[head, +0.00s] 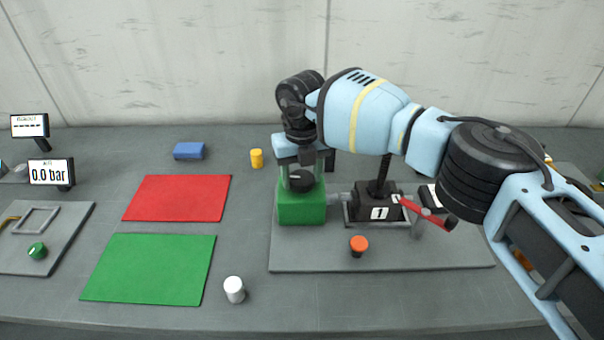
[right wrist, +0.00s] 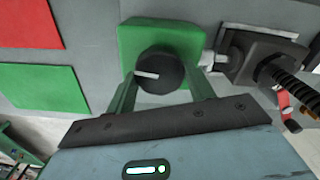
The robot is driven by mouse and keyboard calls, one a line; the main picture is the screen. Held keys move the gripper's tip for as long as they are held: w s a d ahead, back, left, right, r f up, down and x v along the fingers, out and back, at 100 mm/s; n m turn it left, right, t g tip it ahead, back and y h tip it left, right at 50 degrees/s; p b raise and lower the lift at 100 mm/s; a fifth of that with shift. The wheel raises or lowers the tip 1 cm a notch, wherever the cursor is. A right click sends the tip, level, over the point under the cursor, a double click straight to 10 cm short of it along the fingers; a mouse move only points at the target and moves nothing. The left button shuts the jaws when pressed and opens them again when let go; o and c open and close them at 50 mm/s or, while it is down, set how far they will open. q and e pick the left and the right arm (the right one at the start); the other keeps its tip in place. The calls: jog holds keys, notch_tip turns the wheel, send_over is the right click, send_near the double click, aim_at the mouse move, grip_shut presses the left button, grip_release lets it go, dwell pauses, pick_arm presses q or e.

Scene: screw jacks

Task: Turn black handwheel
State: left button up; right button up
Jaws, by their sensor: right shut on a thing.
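The black handwheel (right wrist: 160,74), a round knob with a white line mark, sits on top of a green block (right wrist: 133,35). In the head view the handwheel (head: 299,181) shows partly under my right gripper, on the green block (head: 302,209). My right gripper (head: 302,176) points down over the block, shut on the handwheel. In the right wrist view its two green-tinted fingers (right wrist: 163,88) stand on either side of the knob; the white mark points left.
A black screw jack (head: 368,209) labelled 1, with a red lever (head: 428,212), stands right of the block on a grey plate (head: 400,257). An orange button (head: 358,246) is in front. Red (head: 178,198) and green (head: 150,269) mats lie left. A display (head: 51,172) reads 0.0 bar.

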aim_at(301, 178)
jog(key=m+p, duration=0.1)
jog(key=m, duration=0.4)
jog(key=shift+a+r+m, duration=0.1)
jog(key=shift+m, duration=2.5)
jog(key=o, duration=1)
jog(key=shift+r, duration=3.85)
